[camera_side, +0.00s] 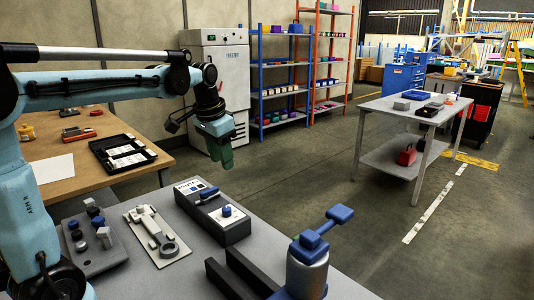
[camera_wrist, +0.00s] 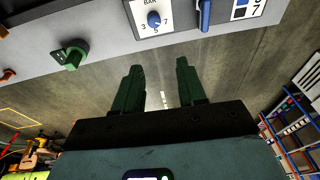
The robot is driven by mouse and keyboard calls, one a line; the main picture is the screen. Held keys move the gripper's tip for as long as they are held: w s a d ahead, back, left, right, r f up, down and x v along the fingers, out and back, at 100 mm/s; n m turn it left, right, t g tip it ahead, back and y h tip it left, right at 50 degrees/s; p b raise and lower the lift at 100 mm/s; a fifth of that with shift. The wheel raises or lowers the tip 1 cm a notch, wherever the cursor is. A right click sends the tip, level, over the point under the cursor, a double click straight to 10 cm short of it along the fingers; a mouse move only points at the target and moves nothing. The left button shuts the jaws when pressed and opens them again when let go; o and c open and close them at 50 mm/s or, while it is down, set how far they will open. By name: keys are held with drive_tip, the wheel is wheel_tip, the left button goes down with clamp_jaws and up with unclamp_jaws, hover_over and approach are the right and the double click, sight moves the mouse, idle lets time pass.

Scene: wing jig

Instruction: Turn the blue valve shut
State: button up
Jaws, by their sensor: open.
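A dark box with a white face (camera_side: 190,184) lies on the grey bench. It carries a blue lever handle (camera_side: 209,193), which also shows at the top edge of the wrist view (camera_wrist: 204,14), partly cut off. Beside it on the box is a blue knob (camera_side: 227,211) on a white dial, marked 3, 5 and 7 in the wrist view (camera_wrist: 154,19). I cannot tell for sure which blue part is the valve. My gripper (camera_side: 221,152) has green fingers and hangs beyond the box, apart from it. In the wrist view its fingers (camera_wrist: 159,75) are spread and empty, with floor behind them.
A silver cylinder with a blue cap and arm (camera_side: 308,262) stands at the front right, beside dark bars (camera_side: 240,272). A pale plate with a wrench shape (camera_side: 157,236) and a grey board of knobs (camera_side: 95,245) lie left. A green knob (camera_wrist: 71,54) shows in the wrist view.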

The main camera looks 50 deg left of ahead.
sight(211, 189)
drive_tip(key=w+a+f+g, duration=0.1)
drive_tip(key=w+a+g, duration=0.1)
drive_tip(key=a, duration=0.8)
drive_tip(key=shift+h, duration=0.4)
wheel_tip(211, 189, down, 12)
drive_tip(key=shift+f, duration=0.1)
drive_tip(key=shift+c, duration=0.3)
clamp_jaws()
